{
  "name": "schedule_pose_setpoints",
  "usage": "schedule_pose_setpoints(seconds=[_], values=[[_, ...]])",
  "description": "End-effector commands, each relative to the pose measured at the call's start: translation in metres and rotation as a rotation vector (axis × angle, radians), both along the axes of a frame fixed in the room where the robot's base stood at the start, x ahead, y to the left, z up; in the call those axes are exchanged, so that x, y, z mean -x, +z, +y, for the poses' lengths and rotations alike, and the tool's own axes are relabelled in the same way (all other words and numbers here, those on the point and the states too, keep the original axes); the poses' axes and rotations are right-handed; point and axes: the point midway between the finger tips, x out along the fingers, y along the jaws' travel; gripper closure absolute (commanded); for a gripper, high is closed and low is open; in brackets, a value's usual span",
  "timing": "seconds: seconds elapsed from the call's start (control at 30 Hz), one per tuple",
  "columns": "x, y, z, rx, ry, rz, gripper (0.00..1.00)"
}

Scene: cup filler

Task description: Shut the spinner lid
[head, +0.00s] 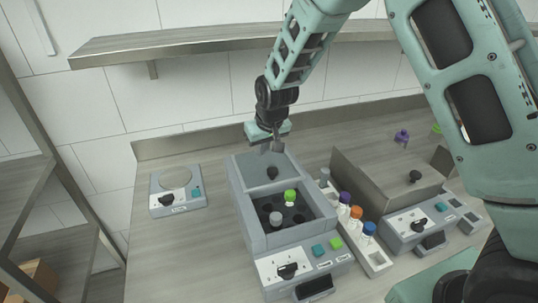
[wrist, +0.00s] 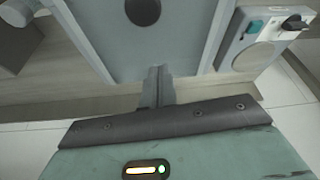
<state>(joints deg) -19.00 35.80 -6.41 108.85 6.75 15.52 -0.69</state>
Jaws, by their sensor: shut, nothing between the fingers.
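The spinner (head: 238,205) is a grey box in the middle of the bench. Its grey lid (head: 266,164), with a black knob (head: 272,172), covers the back part of the top. The front part is uncovered and shows a dark well with holes, a green-capped vial (head: 290,197) and a grey-capped vial (head: 275,218). My gripper (head: 272,147) is shut and empty at the lid's back edge. In the wrist view, the closed fingers (wrist: 157,88) point at the edge of the lid (wrist: 150,55), with the knob (wrist: 143,12) beyond. I cannot tell whether they touch.
A small device with a round plate (head: 176,185) stands to the left. A rack (head: 376,260) of capped vials stands right of the spinner, beside another machine (head: 420,222) with a raised panel (head: 372,190). A shelf (head: 180,42) runs above. Bare bench lies left of the spinner.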

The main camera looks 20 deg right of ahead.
Motion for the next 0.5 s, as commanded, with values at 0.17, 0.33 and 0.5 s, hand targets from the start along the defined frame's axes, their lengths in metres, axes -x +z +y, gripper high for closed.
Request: schedule_pose_setpoints(seconds=[0.17,0.33,0.5], values=[[0.020,-0.006,-0.003,0.000,0.000,0.003,1.00],[0.034,-0.011,-0.005,-0.001,-0.001,0.001,1.00],[0.037,-0.012,-0.005,-0.001,-0.001,0.000,1.00]])
